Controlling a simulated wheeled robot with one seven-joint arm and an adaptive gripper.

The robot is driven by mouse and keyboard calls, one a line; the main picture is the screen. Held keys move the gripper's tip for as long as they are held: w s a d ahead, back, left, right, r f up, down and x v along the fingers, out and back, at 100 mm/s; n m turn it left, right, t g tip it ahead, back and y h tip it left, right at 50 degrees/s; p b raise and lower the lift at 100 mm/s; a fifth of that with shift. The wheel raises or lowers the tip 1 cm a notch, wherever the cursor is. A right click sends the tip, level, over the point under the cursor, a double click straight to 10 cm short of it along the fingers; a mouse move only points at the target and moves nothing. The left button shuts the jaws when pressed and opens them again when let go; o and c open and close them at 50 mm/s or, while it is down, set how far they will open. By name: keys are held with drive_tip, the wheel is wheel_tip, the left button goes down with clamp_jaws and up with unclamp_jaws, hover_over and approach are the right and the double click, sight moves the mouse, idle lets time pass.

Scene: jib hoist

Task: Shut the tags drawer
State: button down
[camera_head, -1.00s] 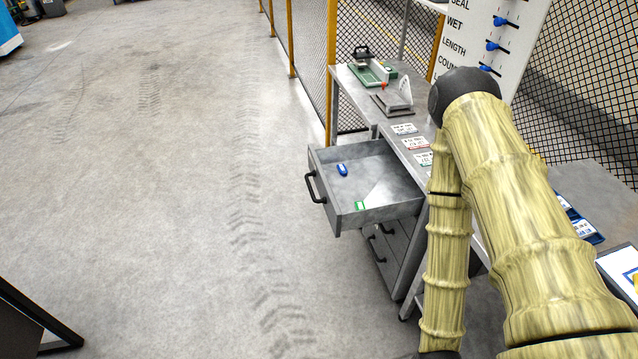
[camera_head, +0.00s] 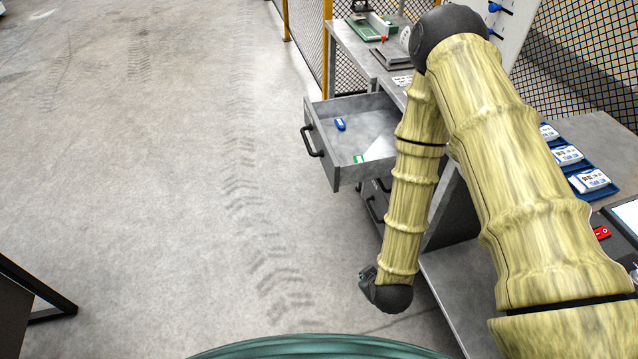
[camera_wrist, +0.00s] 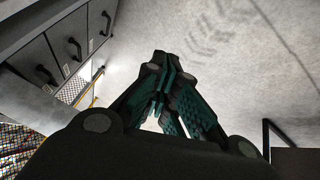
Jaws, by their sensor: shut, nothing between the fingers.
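The open drawer (camera_head: 335,160) is grey metal and sticks out to the left from a grey bench in the head view. It has a dark handle (camera_head: 312,141) on its front. A blue tag-like piece (camera_head: 340,124) and a green-edged piece (camera_head: 361,159) lie inside. My arm hangs in front of the bench, hiding the drawer's right end. My gripper (camera_wrist: 160,65) shows in the wrist view with its fingers together and empty. It is apart from the drawer fronts (camera_wrist: 60,50) at the left there. The head view does not show its fingers.
Shut drawers with dark handles (camera_head: 376,210) sit below the open one. The bench top holds a green device (camera_head: 371,27). Blue trays with white packets (camera_head: 568,156) lie at the right. A mesh fence stands behind. The floor (camera_head: 180,190) left of the drawer is clear.

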drive_tip(key=w+a+r+n+t+b, duration=0.4)
drive_tip(key=w+a+n+t+b, duration=0.3)
drive_tip(key=w, duration=0.4)
drive_tip(key=w+a+r+n+t+b, duration=0.4)
drive_tip(key=w+a+t+b, duration=0.1)
drive_tip(key=w+a+b, duration=0.5)
drive_tip(key=w+d+p, duration=0.2)
drive_tip(key=w+d, duration=0.2)
drive_tip(key=w, duration=0.8)
drive_tip(key=shift+f, duration=0.1)
